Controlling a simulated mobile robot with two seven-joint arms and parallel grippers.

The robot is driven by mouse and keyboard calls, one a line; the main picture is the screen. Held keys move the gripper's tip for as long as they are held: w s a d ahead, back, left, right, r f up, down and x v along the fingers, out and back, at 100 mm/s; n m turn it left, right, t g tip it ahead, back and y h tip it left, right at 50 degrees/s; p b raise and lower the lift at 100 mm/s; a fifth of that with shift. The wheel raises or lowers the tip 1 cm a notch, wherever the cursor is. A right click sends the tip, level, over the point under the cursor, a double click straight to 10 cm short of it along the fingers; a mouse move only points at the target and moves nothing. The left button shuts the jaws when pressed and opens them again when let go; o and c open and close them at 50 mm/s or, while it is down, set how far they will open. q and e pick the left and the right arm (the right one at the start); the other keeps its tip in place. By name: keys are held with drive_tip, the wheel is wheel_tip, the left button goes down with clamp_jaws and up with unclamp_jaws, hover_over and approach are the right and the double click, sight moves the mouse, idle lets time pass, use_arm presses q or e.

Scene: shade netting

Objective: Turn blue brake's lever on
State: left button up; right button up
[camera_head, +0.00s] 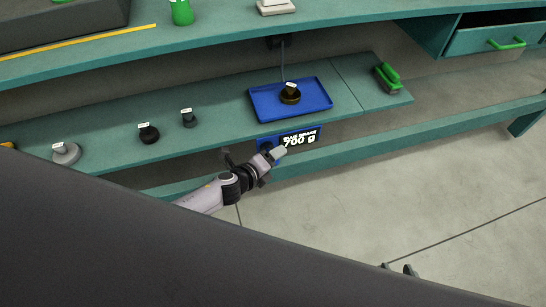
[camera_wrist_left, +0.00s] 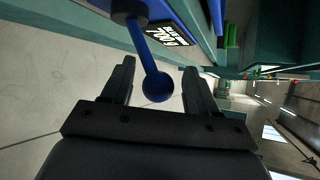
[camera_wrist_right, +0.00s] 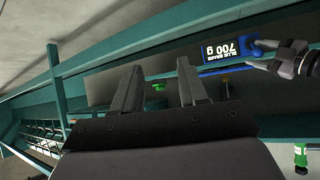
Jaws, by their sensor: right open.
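The blue brake's lever (camera_wrist_left: 157,80) is a blue rod with a round ball end. In the left wrist view its ball lies between the two spread fingers of my left gripper (camera_wrist_left: 158,75), with a gap on both sides. The lever's mount is at the top edge of that view, beside the display (camera_wrist_left: 172,37). In the head view my left gripper (camera_head: 268,158) is in front of the display reading "BLUE BRAKE 700 g" (camera_head: 299,139) and mostly hides the lever. My right gripper (camera_wrist_right: 160,80) is open and empty, away from the brake; its fingertips (camera_head: 400,269) show at the lower right.
A blue tray (camera_head: 263,104) with a dark weight (camera_head: 290,94) sits on the green shelf (camera_head: 222,112) above the display. Several other weights stand left on the shelf. A green-handled item (camera_head: 387,77) lies right. A lower green beam (camera_head: 425,136) runs along the front.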

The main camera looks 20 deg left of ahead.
use_arm(q)
drive_tip(key=p+v, duration=0.2)
drive_tip(key=v, duration=0.4)
drive_tip(key=shift+s+r, duration=0.15)
drive_tip(key=shift+s, duration=0.2)
drive_tip(key=shift+a, duration=0.1)
drive_tip(key=s+a+r+n+y+p, duration=0.1)
drive_tip(key=s+r+n+p, duration=0.1)
drive_tip(key=s+n, duration=0.6)
drive_tip(key=s+a+r+n+g+y+p, duration=0.1)
drive_tip(key=s+r+n+p, duration=0.2)
drive_tip(key=s+n, duration=0.6)
wheel_tip(320, 180, up, 3)
drive_tip(key=n, duration=0.7)
drive_tip(key=shift+s+a+f+g, duration=0.2)
drive_tip(key=shift+s+a+g, duration=0.1)
drive_tip(key=shift+s+a, duration=0.1)
